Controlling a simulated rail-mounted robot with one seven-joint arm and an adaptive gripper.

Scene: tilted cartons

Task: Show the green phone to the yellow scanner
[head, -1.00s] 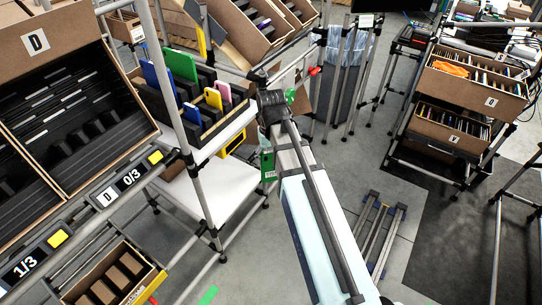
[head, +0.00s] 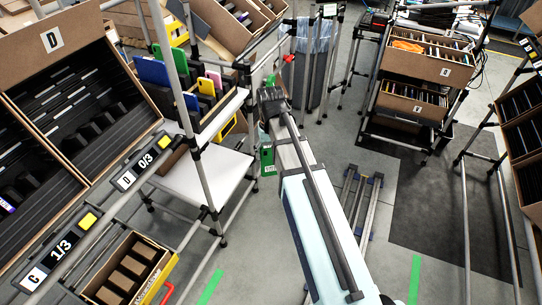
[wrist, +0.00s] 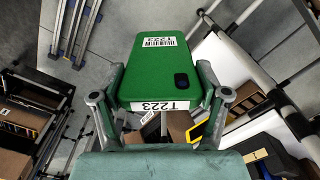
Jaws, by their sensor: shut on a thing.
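The green phone (wrist: 160,65) is between the fingers of my gripper (wrist: 162,90) in the wrist view. It has white T223 labels and a dark camera patch. My gripper is shut on its sides. In the head view the green phone (head: 267,155) hangs below the far end of my arm, right of the white shelf; the fingers are hard to make out there. A yellow-framed thing (head: 227,127), seemingly the yellow scanner, sits under the shelf edge, left of the phone and apart from it. It also shows in the wrist view (wrist: 198,130), below and right of the phone.
A white lower shelf (head: 205,178) and metal posts lie left of my gripper. Cartons on a rack (head: 425,60) stand far right. Open floor (head: 335,130) lies right of my arm.

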